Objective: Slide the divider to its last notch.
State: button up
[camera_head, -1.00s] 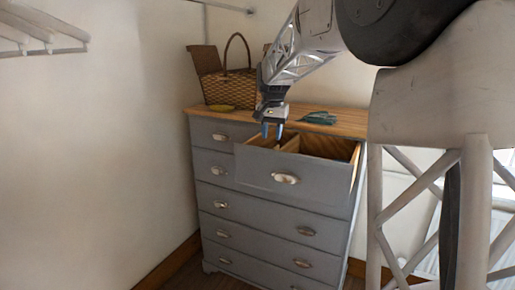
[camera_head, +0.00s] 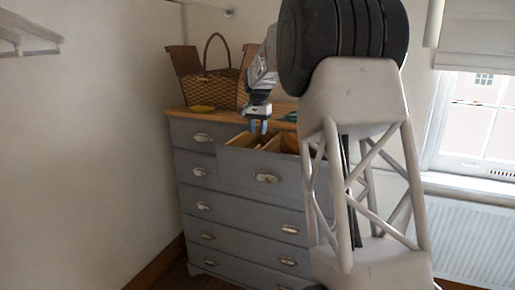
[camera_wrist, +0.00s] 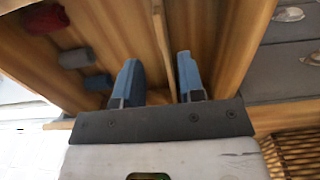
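The top drawer (camera_head: 240,170) of a grey chest is pulled open, with bare wood inside. The divider (camera_wrist: 160,45), a thin wooden slat, runs across the drawer in the wrist view. My gripper (camera_wrist: 158,82) is open, with its two blue fingertips apart. The divider shows in the gap between them, nearer the right finger. I cannot tell how far the fingertips reach down beside it. In the head view my gripper (camera_head: 258,127) points down over the left part of the open drawer. The notches cannot be made out.
Red, grey and blue rolled items (camera_wrist: 78,58) lie in the drawer, left of the divider in the wrist view. My arm hides the chest's right side.

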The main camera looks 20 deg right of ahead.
aim_at(258, 146)
jog(key=shift+f, duration=3.85)
jog(key=shift+c, duration=0.4)
grip_shut()
